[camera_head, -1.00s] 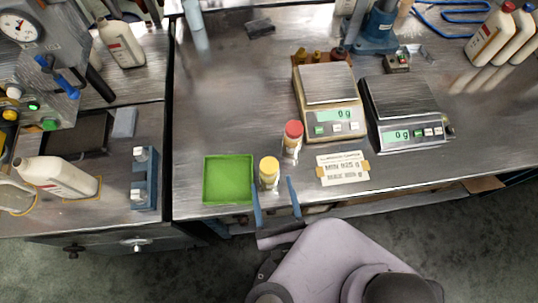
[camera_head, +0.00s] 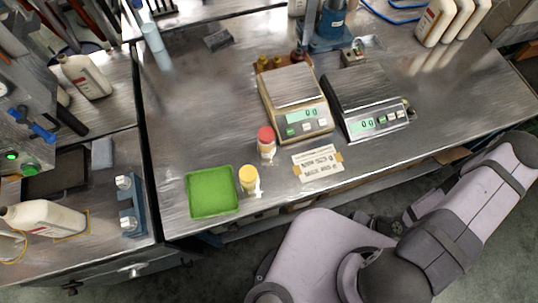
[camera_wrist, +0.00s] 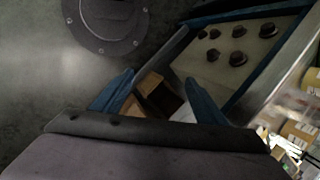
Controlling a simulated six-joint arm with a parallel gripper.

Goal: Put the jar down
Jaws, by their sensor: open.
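Two small jars stand upright on the metal bench in the head view. One has a yellow lid (camera_head: 249,175) and stands just right of the green tray (camera_head: 212,208). The other has a red lid (camera_head: 266,135) and stands a little behind it, left of a scale. No gripper touches either jar. My gripper (camera_wrist: 157,92) shows in the wrist view with its two blue fingers apart and nothing held between them. The head view does not show the fingers, only my arm folded at the lower right. No jar shows in the wrist view.
Two scales (camera_head: 297,115) (camera_head: 376,124) stand behind a paper label (camera_head: 318,163) on the bench. White bottles (camera_head: 437,22) stand at the back right, and another (camera_head: 45,217) lies at the left. The green tray is empty. The bench's middle left is clear.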

